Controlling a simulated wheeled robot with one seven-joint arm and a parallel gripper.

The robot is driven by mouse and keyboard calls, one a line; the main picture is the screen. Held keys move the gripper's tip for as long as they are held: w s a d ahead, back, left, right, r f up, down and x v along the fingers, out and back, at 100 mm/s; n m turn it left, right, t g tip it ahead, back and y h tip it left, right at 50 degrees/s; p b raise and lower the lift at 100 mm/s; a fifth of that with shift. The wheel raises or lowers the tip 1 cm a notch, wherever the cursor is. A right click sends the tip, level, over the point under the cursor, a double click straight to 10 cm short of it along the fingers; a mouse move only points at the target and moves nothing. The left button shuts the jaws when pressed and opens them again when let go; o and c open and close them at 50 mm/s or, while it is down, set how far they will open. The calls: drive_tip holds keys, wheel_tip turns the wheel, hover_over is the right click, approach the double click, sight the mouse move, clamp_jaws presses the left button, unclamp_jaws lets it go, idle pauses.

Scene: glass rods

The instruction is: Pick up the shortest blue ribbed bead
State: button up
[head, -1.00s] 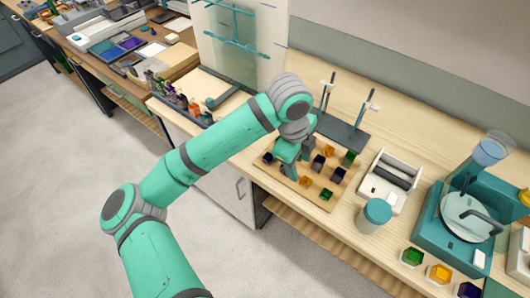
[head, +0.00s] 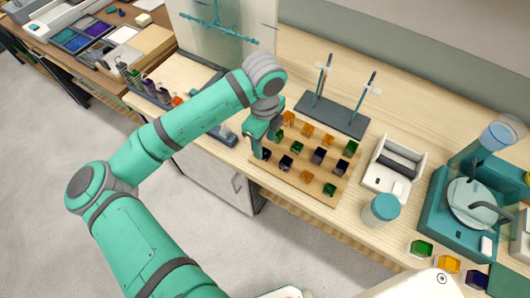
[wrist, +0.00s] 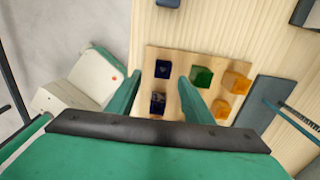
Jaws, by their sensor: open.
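Dark blue beads stand on a wooden board (head: 262,172) among green and orange ones: one at the board's left end (head: 264,155), one right of it (head: 286,163), a taller-looking one in the middle (head: 318,155) and one farther right (head: 340,168). My gripper (head: 265,143) is open over the board's left end. In the wrist view, its fingers (wrist: 160,82) flank two dark blue beads, a smaller-looking upper one (wrist: 162,69) and a lower one (wrist: 158,102). Neither is visibly held. Ribbing is too small to make out.
Green (wrist: 202,77) and orange (wrist: 236,83) beads stand close to the right finger. A dark rack with upright rods (head: 332,115) stands behind the board. A white device (head: 394,168), a teal-lidded jar (head: 381,208) and a teal machine (head: 437,210) stand to the right.

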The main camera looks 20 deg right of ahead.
sight(265, 154)
drive_tip(key=shift+w+d+f, duration=0.1)
drive_tip(key=shift+f, duration=1.3)
drive_tip(key=shift+w+d+f, duration=0.1)
drive_tip(key=shift+f, duration=1.25)
drive_tip(key=c, duration=1.1)
